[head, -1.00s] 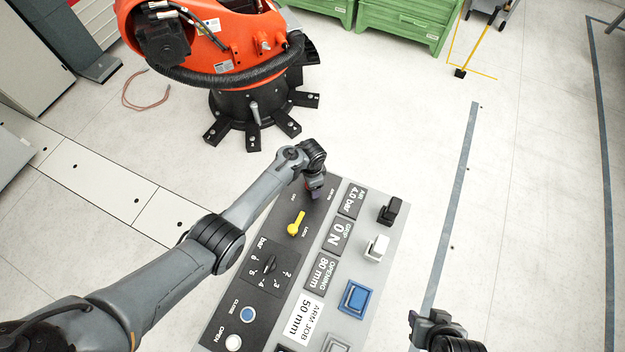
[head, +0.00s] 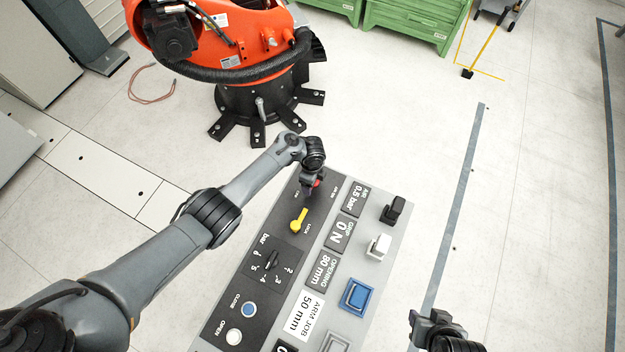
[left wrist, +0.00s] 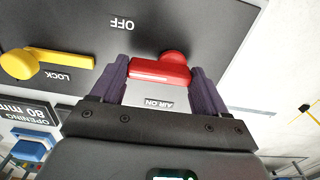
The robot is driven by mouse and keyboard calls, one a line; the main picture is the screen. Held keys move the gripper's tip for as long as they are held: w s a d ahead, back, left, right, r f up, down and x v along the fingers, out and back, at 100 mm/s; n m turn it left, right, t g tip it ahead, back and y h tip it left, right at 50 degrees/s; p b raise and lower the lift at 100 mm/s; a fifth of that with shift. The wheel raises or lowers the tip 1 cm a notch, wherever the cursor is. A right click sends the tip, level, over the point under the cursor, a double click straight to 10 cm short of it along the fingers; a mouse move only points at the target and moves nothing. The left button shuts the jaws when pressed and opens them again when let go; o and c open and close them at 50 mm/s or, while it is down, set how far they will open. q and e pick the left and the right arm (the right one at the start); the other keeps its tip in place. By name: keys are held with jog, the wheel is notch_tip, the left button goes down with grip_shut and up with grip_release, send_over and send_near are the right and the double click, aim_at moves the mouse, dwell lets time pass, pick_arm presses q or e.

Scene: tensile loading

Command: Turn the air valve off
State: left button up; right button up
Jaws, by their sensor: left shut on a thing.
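The air valve is a red handle (left wrist: 160,70) at the far end of the control panel, between the printed words OFF and AIR ON in the left wrist view. My left gripper (left wrist: 160,78) is shut on the red handle, one finger on each side of it. In the head view the left gripper (head: 314,187) is over the far end of the panel (head: 352,290), and only a bit of red shows there. The air display (head: 354,201) reads 0.5 bar. My right gripper (head: 436,322) is at the bottom edge, right of the panel; its fingers cannot be made out.
A yellow LOCK lever (head: 298,220) is close to the left gripper on the panel. A black pressure knob (head: 271,261), a blue button (head: 249,310) and a white button (head: 234,337) lie nearer. Coloured blocks line the right side. An orange robot (head: 235,45) stands behind.

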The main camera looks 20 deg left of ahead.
dwell(0.4)
pick_arm(q)
jog(key=o, duration=1.1)
jog(key=shift+c, duration=0.2)
notch_tip(320, 180, up, 11)
jog(key=p, duration=0.4)
jog(key=shift+p, duration=0.35)
jog(key=shift+f, duration=0.15)
